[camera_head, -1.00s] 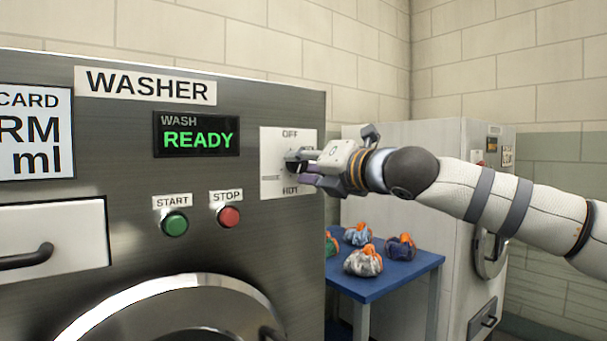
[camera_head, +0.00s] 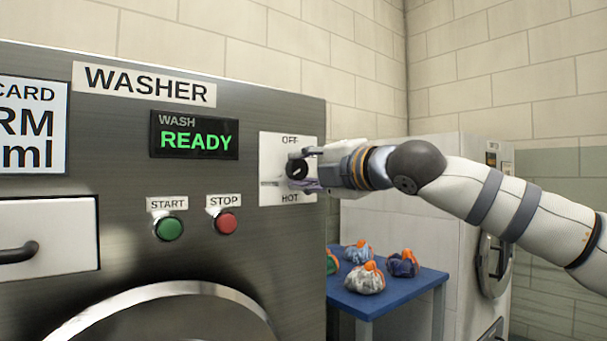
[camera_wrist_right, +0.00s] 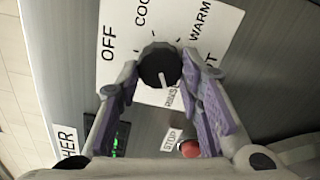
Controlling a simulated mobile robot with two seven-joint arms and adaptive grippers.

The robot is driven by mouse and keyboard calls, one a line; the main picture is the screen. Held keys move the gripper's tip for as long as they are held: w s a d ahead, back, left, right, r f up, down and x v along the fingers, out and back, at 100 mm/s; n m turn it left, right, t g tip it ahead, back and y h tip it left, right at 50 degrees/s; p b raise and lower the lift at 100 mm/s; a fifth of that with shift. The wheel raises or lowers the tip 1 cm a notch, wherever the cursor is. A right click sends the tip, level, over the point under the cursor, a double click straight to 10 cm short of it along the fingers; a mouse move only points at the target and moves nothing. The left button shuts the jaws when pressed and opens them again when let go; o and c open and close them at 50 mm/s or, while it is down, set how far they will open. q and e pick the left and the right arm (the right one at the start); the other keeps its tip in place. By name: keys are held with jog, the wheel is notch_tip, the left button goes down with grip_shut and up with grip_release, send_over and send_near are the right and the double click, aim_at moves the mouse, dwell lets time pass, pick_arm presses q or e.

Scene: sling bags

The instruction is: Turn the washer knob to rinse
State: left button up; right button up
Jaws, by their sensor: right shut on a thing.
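The black washer knob (camera_head: 297,168) sits on a white dial plate (camera_head: 270,190) at the right of the washer's front. In the right wrist view the knob (camera_wrist_right: 160,66) has a white pointer aimed down toward the partly covered RINSE label (camera_wrist_right: 171,97). OFF, WARM and partly hidden COOL and HOT labels surround it. My right gripper (camera_head: 305,168) is at the dial, its purple-padded fingers closed on either side of the knob. The washer display (camera_head: 195,135) reads WASH READY. My left gripper is not in view.
The green START button (camera_head: 169,228) and red STOP button (camera_head: 227,223) are below the display. A blue table (camera_head: 395,296) with several small tied bags stands right of the washer. A white machine (camera_head: 440,225) stands behind it. My right arm comes in from the right.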

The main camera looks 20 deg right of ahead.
jog(key=shift+r, duration=0.15)
jog(key=o, duration=1.2)
jog(key=shift+c, duration=0.2)
jog(key=v, duration=1.2)
